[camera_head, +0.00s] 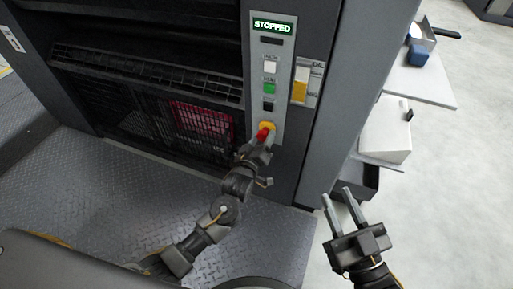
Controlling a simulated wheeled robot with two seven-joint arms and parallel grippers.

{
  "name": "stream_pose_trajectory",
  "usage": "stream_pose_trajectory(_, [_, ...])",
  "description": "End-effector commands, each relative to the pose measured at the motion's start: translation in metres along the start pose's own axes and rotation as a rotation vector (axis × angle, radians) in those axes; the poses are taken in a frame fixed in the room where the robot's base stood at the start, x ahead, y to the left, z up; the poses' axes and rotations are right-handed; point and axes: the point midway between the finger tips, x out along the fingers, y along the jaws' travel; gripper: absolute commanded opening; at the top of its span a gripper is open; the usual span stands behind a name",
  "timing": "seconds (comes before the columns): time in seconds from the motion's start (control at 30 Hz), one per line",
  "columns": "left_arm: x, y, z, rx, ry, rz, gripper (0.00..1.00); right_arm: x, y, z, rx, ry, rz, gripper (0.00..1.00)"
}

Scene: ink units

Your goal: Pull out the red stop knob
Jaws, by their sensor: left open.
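The red stop knob (263,133) sits on a yellow base (268,126) low on the grey control panel (285,55). My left gripper (262,146) is at the knob, just below it in the picture, with its jaws open. Part of the knob is hidden by the gripper, and I cannot tell if the fingers touch it. My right gripper (340,202) is open and empty, to the right of the machine and away from the panel. A display (272,27) at the top of the panel reads "STOPPED".
A white button (269,66) and a green button (269,89) are above the knob. A yellow and white piece (301,85) is beside them. A white box (384,130) and a blue object (418,55) stand on shelves at right. The floor at right is clear.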

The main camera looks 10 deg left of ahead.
Motion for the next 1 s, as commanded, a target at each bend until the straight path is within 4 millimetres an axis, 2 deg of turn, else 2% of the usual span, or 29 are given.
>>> stream_pose_trajectory(0.3, [-0.063, 0.001, -0.001, -0.002, -0.003, -0.002, 0.59, -0.01, 0.021, 0.041, -0.002, -0.288, 0.065, 0.32])
stream_pose_trajectory(0.5, [-0.09, 0.0, 0.0, 0.0, -0.003, -0.002, 0.59, -0.019, 0.03, 0.058, 0.001, -0.401, 0.094, 0.32])
stream_pose_trajectory(0.7, [-0.099, 0.0, 0.0, 0.0, -0.001, -0.001, 0.59, -0.022, 0.033, 0.064, 0.002, -0.437, 0.103, 0.32])
stream_pose_trajectory(1.0, [-0.098, 0.0, 0.001, 0.0, -0.001, 0.0, 0.59, -0.022, 0.033, 0.064, 0.002, -0.437, 0.103, 0.32])
